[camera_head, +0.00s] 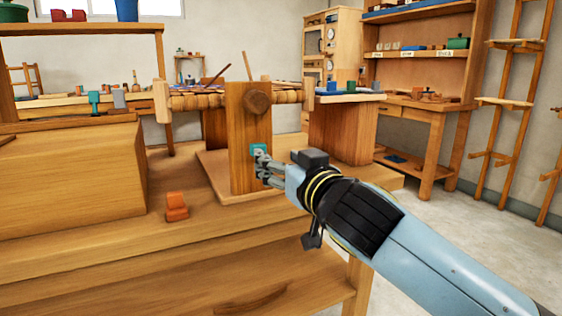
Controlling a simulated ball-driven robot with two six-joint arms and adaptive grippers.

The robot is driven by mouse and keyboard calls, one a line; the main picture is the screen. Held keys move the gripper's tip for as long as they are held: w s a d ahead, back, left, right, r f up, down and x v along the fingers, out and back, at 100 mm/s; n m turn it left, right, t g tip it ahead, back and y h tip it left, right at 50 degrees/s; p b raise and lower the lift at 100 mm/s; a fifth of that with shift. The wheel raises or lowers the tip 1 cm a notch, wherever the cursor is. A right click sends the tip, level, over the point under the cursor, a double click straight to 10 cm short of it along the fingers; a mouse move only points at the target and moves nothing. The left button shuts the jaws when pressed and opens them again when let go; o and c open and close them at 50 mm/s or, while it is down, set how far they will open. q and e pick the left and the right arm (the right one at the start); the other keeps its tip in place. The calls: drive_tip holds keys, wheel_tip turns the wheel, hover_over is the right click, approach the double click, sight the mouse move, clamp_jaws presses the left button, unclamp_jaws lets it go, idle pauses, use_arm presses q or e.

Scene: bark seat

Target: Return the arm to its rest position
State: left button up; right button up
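My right arm comes in from the lower right, light blue with a black wrist. Its gripper (263,165) is at the front face of the upright wooden post (249,120) of a seat frame on the bench. A small teal piece (258,150) shows at the fingertips, against the post. I cannot tell whether the fingers hold it or only stand beside it, and their gap is too small to read. My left gripper is not in view.
The wooden bench (190,255) holds the seat frame with its woven top (205,100), an orange block (176,206) and a large wooden box (70,170). Open floor (480,230) lies at the right.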

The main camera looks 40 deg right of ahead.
idle(0.3)
drive_tip(key=s+d+f+g+y+p, duration=0.15)
drive_tip(key=s+f+g, duration=0.35)
drive_tip(key=f, duration=1.3)
drive_tip(key=s+f+g+p, duration=0.35)
drive_tip(key=s+f, duration=0.35)
drive_tip(key=f, duration=1)
drive_tip(key=s+a+f+g+y, duration=0.15)
drive_tip(key=s+f+g, duration=0.35)
drive_tip(key=s+f, duration=1)
drive_tip(key=s+a+f+n+g, duration=0.1)
drive_tip(key=s+f, duration=0.1)
drive_tip(key=s, duration=0.9)
drive_tip(key=s+a+f+n+g, duration=0.2)
drive_tip(key=s+f, duration=0.1)
drive_tip(key=s, duration=0.8)
drive_tip(key=shift+s+f+p, duration=0.25)
drive_tip(key=shift+s+p, duration=0.05)
drive_tip(key=shift+p, duration=0.05)
